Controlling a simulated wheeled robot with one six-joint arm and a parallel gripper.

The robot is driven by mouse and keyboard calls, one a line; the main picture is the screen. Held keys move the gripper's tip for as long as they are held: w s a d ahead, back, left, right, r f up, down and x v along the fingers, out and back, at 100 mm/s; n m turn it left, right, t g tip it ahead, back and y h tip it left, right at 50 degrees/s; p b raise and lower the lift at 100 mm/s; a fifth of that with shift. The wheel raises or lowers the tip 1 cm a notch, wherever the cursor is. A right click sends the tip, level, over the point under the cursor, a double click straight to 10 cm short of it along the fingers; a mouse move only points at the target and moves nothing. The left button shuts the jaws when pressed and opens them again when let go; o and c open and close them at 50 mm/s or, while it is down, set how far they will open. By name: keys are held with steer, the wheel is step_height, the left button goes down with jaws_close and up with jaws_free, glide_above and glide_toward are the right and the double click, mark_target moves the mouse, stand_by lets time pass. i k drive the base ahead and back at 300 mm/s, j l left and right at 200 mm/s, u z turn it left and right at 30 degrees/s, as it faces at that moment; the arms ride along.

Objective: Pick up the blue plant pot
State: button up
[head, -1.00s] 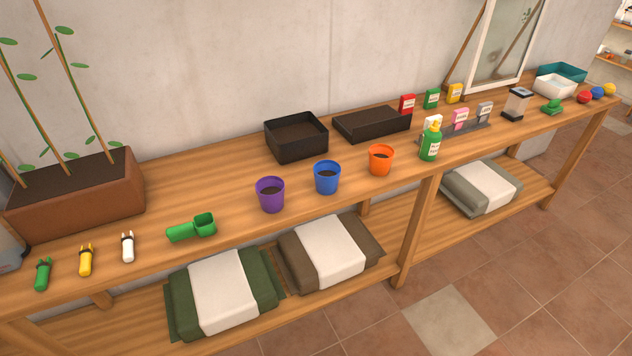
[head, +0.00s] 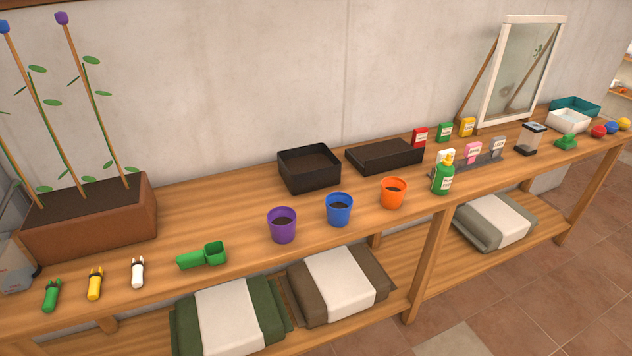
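The blue plant pot (head: 339,210) stands upright on the wooden bench (head: 222,222), with dark soil in it. It is in the middle of the head view, between the purple pot (head: 282,226) on its left and the orange pot (head: 393,193) on its right. The three pots stand apart from each other. My gripper is not in view.
Behind the pots are a black tray (head: 309,168) and a flatter black tray (head: 385,156). A green scoop (head: 203,256) lies left of the purple pot. A green bottle (head: 443,177) stands right of the orange pot. Bags lie on the lower shelf. Bare bench surrounds the blue pot.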

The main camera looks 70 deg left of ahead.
mark_target(338, 204)
steer(key=k+j, duration=0.1)
steer(key=j, duration=0.3)
steer(key=k+j, duration=0.15)
steer(key=j, duration=0.2)
steer(key=k+j, duration=0.1)
steer(key=j, duration=0.3)
steer(key=k+j+u, duration=0.1)
steer(key=j, duration=0.25)
steer(key=k+j, duration=0.15)
steer(key=j, duration=0.25)
steer(key=k+j, duration=0.1)
steer(key=j, duration=0.3)
